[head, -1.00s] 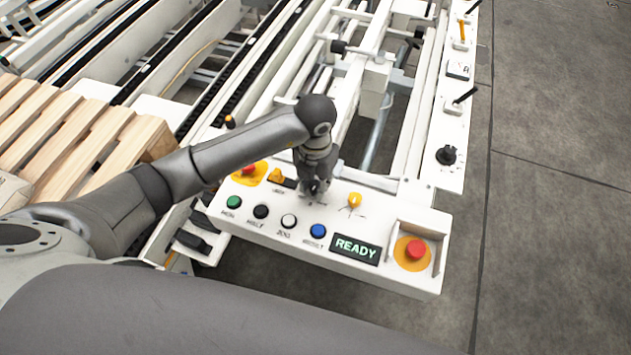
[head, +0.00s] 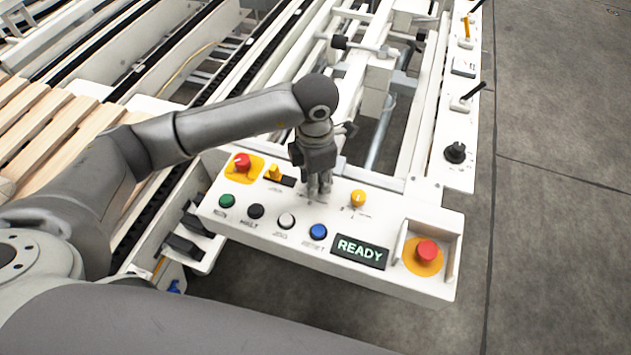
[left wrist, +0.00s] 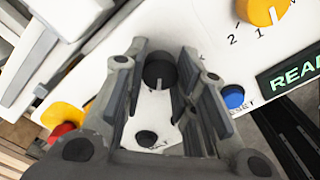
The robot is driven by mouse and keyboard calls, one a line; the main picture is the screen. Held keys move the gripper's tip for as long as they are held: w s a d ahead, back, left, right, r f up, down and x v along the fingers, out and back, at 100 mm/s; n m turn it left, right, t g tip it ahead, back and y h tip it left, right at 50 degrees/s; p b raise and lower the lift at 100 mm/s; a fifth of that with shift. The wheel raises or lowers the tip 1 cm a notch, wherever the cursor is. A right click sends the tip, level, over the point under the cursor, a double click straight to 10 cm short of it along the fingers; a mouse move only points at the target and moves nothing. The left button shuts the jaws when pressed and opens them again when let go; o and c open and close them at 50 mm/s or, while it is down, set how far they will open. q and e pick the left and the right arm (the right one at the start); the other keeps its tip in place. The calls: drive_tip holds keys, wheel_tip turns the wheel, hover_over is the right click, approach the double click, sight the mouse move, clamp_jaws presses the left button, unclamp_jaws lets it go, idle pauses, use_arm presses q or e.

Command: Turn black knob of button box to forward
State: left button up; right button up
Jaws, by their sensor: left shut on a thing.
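The white button box (head: 300,262) lies across the lower middle of the head view. The black knob (left wrist: 160,70) shows in the left wrist view between my left gripper's fingers, with a pale marker line on its face. In the head view my gripper hides it. My left gripper (head: 319,190) points down at the box, just left of the yellow knob (head: 358,198). It is shut on the black knob, with a finger on each side of it (left wrist: 158,95). The knob's label is too hidden to read. My right gripper is not in view.
Green (head: 226,201), black (head: 255,211), white (head: 286,221) and blue (head: 318,231) buttons line the box front. A READY display (head: 360,251) and red emergency buttons (head: 427,250) (head: 242,160) sit nearby. A yellow switch (head: 274,172) stands left of my gripper.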

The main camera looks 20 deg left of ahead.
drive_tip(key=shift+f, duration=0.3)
use_arm(q)
drive_tip(key=o, duration=1)
drive_tip(key=shift+o, duration=0.2)
wheel_tip(320, 180, up, 12)
idle(0.5)
